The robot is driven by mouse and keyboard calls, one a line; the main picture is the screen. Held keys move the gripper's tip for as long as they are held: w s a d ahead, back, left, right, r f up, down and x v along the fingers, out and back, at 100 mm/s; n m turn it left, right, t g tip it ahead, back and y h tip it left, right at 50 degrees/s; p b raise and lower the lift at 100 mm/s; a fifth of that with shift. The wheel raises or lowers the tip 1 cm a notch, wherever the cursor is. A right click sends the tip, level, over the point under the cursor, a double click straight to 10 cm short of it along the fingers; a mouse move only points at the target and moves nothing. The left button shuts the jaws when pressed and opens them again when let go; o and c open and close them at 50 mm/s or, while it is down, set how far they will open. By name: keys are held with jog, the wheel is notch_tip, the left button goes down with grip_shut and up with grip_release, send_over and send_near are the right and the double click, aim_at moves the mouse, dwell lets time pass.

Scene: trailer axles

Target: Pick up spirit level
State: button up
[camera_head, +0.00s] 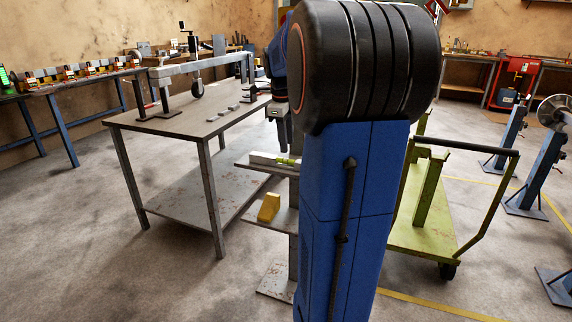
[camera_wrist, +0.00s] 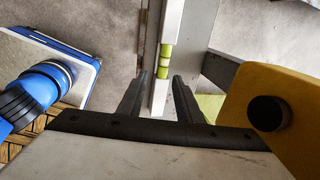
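The spirit level (camera_head: 268,159) is a pale bar with a yellow-green vial section. It lies flat on the upper shelf of a grey metal stand, left of my arm. In the wrist view the spirit level (camera_wrist: 172,25) runs from the top edge down to the gap between the fingers. My gripper (camera_wrist: 160,85) is open, its two dark fingers apart with the near end of the level showing between them. I see no finger clearly touching it. In the head view my gripper (camera_head: 283,138) points down above the shelf, partly hidden by my arm.
The stand's lower shelf (camera_head: 283,219) holds a yellow block (camera_head: 268,208). A grey workbench (camera_head: 172,122) stands to the left with an axle on it. A green trolley (camera_head: 425,225) stands to the right behind my arm. Floor at the front left is clear.

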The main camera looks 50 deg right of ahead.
aim_at(288, 160)
jog(key=shift+w+d+f, duration=0.15)
jog(key=shift+d+f, duration=0.1)
jog(key=shift+f, duration=1.05)
jog(key=shift+w+d+f, duration=0.2)
jog(key=shift+d+f, duration=0.1)
jog(key=shift+f, duration=1.05)
jog(key=shift+w+d+f, duration=0.15)
jog(key=shift+d+f, duration=0.1)
jog(key=shift+f, duration=1.05)
grip_shut()
jog(key=shift+r, duration=0.2)
